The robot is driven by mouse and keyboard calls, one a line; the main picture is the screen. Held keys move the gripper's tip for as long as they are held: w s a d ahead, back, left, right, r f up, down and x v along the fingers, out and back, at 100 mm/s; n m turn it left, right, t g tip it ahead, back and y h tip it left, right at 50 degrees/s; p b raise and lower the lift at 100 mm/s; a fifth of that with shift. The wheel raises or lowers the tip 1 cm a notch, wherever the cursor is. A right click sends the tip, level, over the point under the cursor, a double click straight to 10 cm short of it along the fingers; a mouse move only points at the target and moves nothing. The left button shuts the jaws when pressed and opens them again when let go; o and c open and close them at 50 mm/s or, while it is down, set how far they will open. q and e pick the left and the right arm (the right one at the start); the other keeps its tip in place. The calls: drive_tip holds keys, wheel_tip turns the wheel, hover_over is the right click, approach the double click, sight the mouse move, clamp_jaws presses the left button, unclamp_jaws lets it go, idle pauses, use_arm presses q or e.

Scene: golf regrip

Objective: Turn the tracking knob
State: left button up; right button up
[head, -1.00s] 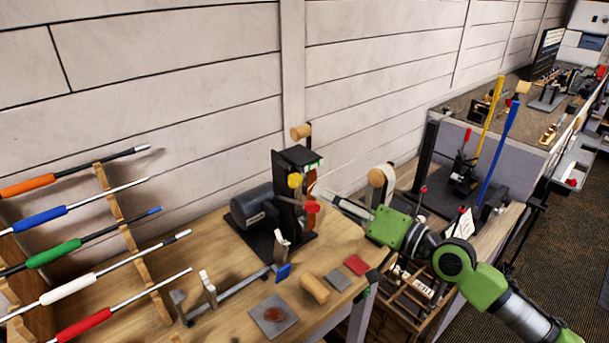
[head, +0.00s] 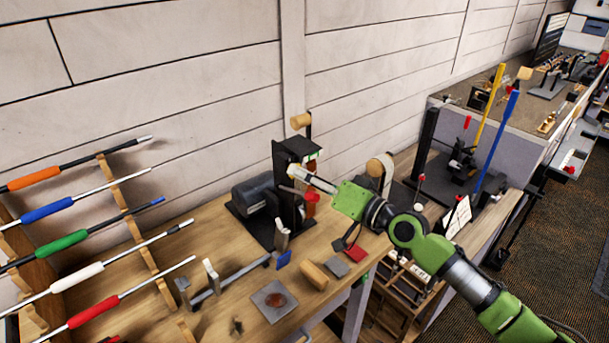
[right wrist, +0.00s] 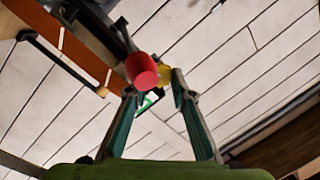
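The belt sander (head: 290,163) stands at the back of the wooden bench with its motor on the left. A red knob (head: 312,198) is on its right side. It also shows in the right wrist view (right wrist: 142,71), in front of the left fingertip. A yellow knob (right wrist: 165,75) shows just behind it, between the fingertips; in the head view the gripper covers it. I cannot tell which knob is the tracking one. My right gripper (head: 297,172) reaches in from the right, its fingertips at the sander, open (right wrist: 157,84). Contact is unclear. My left gripper is not in view.
A rack of clubs with coloured grips (head: 70,203) stands at the left. A wooden cylinder (head: 314,275), a grey pad (head: 274,301) and a red block (head: 355,253) lie in front of the sander. A blue shaft (head: 497,142) stands at the right.

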drive_tip(key=shift+m+b, duration=0.45)
drive_tip(key=shift+m, duration=0.25)
drive_tip(key=o, duration=1.1)
drive_tip(key=shift+f, duration=0.1)
drive_tip(key=shift+o, duration=0.2)
drive_tip(key=shift+d, duration=0.1)
drive_tip(key=v, duration=1.2)
